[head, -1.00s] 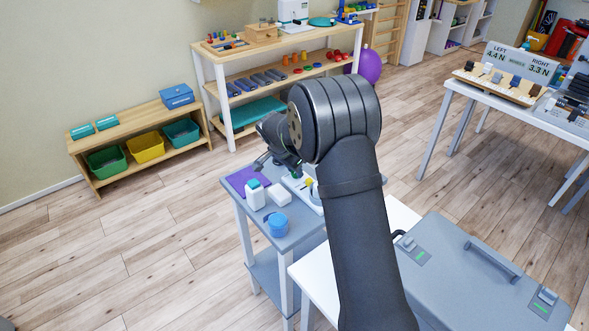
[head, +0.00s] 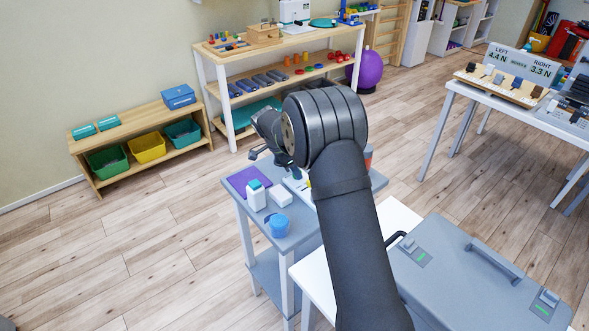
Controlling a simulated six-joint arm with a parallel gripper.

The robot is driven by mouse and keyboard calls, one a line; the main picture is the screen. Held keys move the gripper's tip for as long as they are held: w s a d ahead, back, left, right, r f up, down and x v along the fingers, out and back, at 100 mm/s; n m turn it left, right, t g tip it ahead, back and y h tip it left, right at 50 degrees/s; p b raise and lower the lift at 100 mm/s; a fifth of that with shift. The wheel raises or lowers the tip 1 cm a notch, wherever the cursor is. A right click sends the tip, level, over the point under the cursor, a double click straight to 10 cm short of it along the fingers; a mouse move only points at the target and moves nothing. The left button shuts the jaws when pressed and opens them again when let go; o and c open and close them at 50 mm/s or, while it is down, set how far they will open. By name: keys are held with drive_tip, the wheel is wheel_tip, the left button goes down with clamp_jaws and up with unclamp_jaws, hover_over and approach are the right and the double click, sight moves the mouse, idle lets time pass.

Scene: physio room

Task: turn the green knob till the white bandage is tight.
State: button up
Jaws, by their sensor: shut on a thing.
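My gripper (head: 262,149) shows only in part beside my dark wrist, over the far side of the small grey table (head: 303,235). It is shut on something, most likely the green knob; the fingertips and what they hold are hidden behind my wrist. A white base (head: 301,186) with a small yellow part shows just below my wrist, mostly covered by my arm. I cannot make out the green knob or the white bandage, so I cannot tell how tight the bandage is.
On the small table are a purple mat (head: 247,181), a white bottle with a teal cap (head: 256,195), a white block (head: 281,196) and a blue jar (head: 278,226). An orange-red thing (head: 368,155) shows behind my arm. A grey case (head: 480,275) stands at the near right.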

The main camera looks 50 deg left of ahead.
drive_tip(key=o, duration=1)
drive_tip(key=shift+c, duration=0.2)
drive_tip(key=v, duration=1.7)
drive_tip(key=shift+r, duration=0.3)
drive_tip(key=x, duration=1.7)
drive_tip(key=shift+f, duration=0.35)
drive_tip(key=shift+r, duration=0.1)
